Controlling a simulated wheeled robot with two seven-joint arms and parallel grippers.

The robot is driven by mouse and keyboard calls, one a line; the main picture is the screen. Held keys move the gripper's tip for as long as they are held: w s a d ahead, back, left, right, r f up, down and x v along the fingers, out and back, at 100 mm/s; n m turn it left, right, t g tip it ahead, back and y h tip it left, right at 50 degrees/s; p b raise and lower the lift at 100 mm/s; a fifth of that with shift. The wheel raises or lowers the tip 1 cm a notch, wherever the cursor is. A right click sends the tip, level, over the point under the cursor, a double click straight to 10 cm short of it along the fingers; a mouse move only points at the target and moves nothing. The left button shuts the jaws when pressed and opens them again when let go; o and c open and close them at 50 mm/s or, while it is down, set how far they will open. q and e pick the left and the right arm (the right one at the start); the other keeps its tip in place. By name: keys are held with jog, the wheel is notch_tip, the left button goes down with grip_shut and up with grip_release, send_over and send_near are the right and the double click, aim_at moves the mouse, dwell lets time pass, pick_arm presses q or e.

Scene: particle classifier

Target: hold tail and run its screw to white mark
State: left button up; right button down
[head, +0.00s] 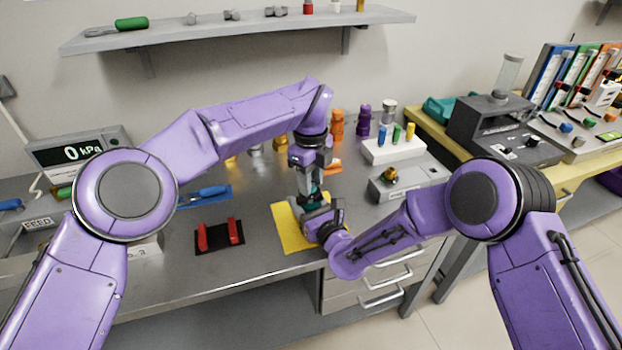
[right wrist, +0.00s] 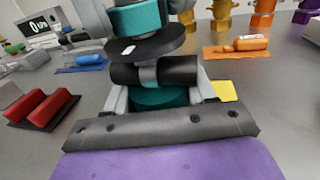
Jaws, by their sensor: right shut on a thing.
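The tail (right wrist: 155,71) stands upright over the yellow mat, with a black crosswise barrel and a teal lower part (right wrist: 160,98). A black disc (right wrist: 145,45) with a short white mark (right wrist: 128,50) sits above the barrel, slightly tilted in the right wrist view. A teal screw part (right wrist: 142,18) is above the disc. My right gripper (head: 314,215) is shut on the tail from the front right. My left gripper (head: 308,183) points down from above, its grey fingers beside the teal screw part. Whether they press on it cannot be told. The screw's top is out of the right wrist view.
A yellow mat (head: 287,235) lies below the grippers, near the table's front edge. A black holder with red blocks (head: 219,236) and a blue-handled tool (head: 209,192) are to the left. A white block with coloured pegs (head: 394,151) and a grey box (head: 411,180) stand right.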

pick_arm(q)
jog(key=c, duration=0.4)
pick_arm(e)
jog(key=shift+r, duration=0.1)
pick_arm(q)
jog(key=m, duration=0.3)
jog(key=shift+m, duration=0.4)
jog(key=m, duration=0.3)
jog(key=shift+s+a+m, duration=0.1)
jog(key=shift+a+m, duration=0.05)
jog(key=shift+m, duration=0.15)
jog(key=m, duration=0.5)
jog(key=shift+a+r+m, duration=0.1)
jog(key=shift+m, duration=0.2)
pick_arm(e)
jog(key=shift+f, duration=0.2)
